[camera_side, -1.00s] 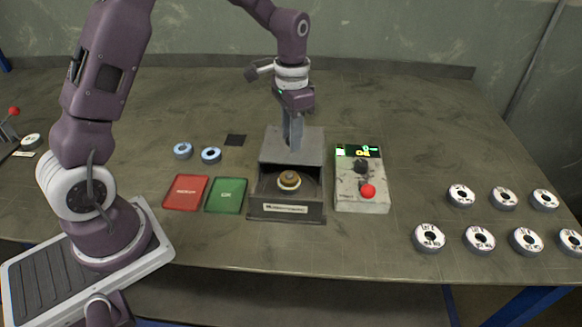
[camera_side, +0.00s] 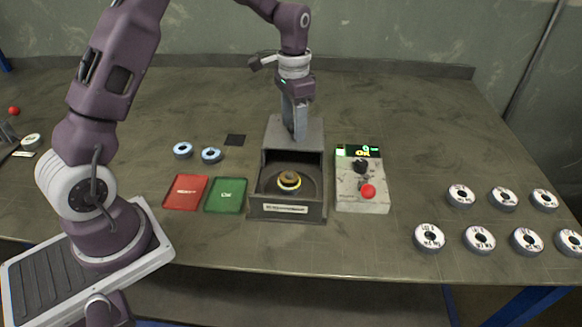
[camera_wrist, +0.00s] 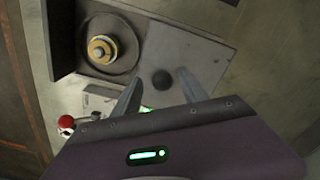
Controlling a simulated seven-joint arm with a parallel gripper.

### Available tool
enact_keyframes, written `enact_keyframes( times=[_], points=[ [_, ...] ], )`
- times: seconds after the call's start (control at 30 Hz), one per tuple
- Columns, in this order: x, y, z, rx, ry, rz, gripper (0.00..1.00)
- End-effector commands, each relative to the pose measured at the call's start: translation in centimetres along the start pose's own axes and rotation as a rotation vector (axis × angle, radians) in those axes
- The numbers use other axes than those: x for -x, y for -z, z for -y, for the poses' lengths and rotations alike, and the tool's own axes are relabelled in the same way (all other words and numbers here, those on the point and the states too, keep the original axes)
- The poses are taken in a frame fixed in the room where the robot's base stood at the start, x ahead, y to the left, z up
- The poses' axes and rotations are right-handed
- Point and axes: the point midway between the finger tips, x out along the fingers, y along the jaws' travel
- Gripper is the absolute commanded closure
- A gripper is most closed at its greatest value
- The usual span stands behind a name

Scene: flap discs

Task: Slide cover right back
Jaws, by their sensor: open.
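The grey cover (camera_side: 279,138) sits at the back of the grey box (camera_side: 288,212), leaving the round well in front uncovered. In the wrist view the cover (camera_wrist: 205,55) carries a dark round knob (camera_wrist: 162,80). My gripper (camera_side: 300,136) is over the cover, fingers pointing down. In the wrist view my gripper (camera_wrist: 158,86) is open, its fingertips on either side of the knob; I cannot tell whether they touch it. A disc with a yellow ring and a brass hub (camera_side: 289,180) sits in the well; it also shows in the wrist view (camera_wrist: 102,49).
A control box (camera_side: 361,190) with a red knob and green display stands close to the right. Red (camera_side: 186,192) and green (camera_side: 226,195) trays lie left. Two blue discs (camera_side: 211,155) lie behind them. Several white discs (camera_side: 480,238) lie at the right.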

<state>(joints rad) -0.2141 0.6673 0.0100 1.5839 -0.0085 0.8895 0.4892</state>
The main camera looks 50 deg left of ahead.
Motion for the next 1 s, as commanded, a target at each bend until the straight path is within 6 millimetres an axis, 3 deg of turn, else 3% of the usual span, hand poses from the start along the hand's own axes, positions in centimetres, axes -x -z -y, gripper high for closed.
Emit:
enact_keyframes(
  times=[0.17, 0.6, 1.0],
  points=[
    [0.9, 0.1, 0.1, 0.000, 0.002, -0.003, 0.49],
    [7.5, 0.0, 0.1, 0.000, 0.002, -0.002, 0.49],
    [8.0, 0.0, 0.0, 0.000, 0.000, 0.001, 0.49]
  ],
)
